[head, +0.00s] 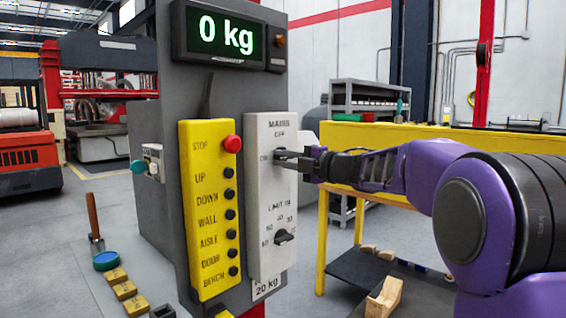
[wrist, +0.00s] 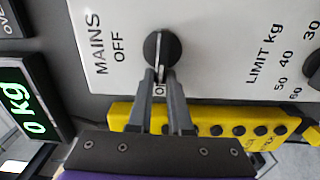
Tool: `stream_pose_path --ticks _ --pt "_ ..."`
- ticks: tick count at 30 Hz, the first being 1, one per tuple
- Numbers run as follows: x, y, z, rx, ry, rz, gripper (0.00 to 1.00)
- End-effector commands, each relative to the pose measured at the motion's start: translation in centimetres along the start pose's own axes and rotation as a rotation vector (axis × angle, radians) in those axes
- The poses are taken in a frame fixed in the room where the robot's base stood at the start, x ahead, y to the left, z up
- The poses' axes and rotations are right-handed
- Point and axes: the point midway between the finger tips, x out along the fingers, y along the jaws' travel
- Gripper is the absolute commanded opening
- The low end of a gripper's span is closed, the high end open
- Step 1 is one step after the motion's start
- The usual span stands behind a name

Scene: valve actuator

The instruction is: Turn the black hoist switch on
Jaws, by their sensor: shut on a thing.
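The black round mains switch (wrist: 153,45) is on the white panel (head: 266,200), below the words MAINS OFF. In the wrist view, which is turned on its side, its raised grip runs from the knob toward the ON mark, partly hidden between my fingers. My gripper (wrist: 161,76) is shut on this grip, one finger on each side. The display (head: 226,33) above is lit and reads 0 kg.
A black LIMIT kg knob (head: 284,237) sits lower on the panel. The yellow pendant (head: 207,262) on the left has a red STOP button (head: 232,144) and several black buttons. A yellow bench (head: 420,135) stands behind my arm at right.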

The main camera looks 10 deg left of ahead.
Motion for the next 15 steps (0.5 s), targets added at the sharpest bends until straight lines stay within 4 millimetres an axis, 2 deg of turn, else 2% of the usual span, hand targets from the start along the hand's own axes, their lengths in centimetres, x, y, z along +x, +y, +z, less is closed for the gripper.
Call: stream_pose_path --ticks 15 --pt "-0.12 -0.03 0.40 -0.036 -0.010 0.000 0.00"
